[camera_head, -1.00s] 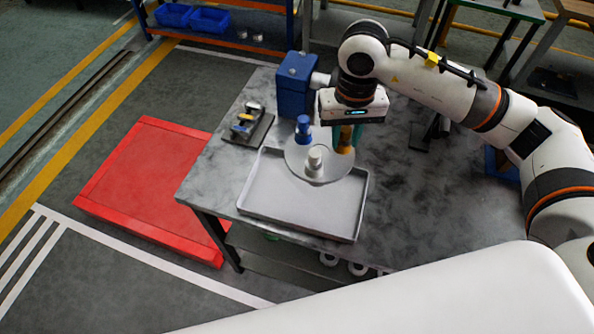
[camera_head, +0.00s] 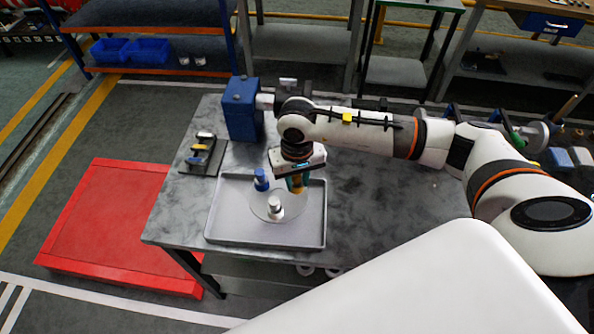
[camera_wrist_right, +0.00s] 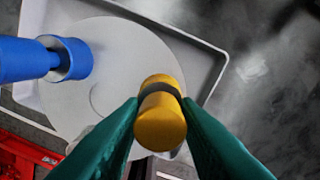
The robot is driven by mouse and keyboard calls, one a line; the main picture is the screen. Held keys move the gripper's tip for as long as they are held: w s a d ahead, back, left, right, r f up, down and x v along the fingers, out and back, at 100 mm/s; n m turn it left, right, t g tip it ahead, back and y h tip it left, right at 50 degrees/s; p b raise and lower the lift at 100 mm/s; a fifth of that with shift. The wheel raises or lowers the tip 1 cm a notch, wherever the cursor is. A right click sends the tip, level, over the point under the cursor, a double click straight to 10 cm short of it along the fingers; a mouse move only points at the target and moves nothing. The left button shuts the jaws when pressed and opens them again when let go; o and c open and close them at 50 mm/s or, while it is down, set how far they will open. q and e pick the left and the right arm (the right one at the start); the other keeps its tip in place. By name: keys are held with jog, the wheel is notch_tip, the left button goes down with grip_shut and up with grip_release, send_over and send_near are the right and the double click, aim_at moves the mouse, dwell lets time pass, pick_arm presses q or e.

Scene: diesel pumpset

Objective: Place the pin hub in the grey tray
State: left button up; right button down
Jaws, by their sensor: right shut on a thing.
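The pin hub is a pale grey disc (camera_head: 257,204) with a blue pin (camera_head: 261,180), a silver pin (camera_head: 275,208) and a yellow pin standing on it. My right gripper (camera_head: 297,187) is shut on the yellow pin, which shows between its green fingers in the right wrist view (camera_wrist_right: 160,118). In the head view the disc lies within the outline of the grey tray (camera_head: 262,245). I cannot tell whether it touches the tray floor. The blue pin also shows in the right wrist view (camera_wrist_right: 40,58); the silver pin does not. My left gripper is not in view.
The tray stands on a grey worktable (camera_head: 375,213). A blue machine block (camera_head: 240,108) stands behind it, and a dark holder with small parts (camera_head: 203,155) sits at the left. A red platform (camera_head: 115,225) is on the floor. The table right of the tray is clear.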

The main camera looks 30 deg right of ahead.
jog(key=shift+a+r, duration=0.1)
jog(key=shift+r, duration=0.05)
jog(key=c, duration=1.1)
grip_release()
jog(key=shift+s, duration=0.1)
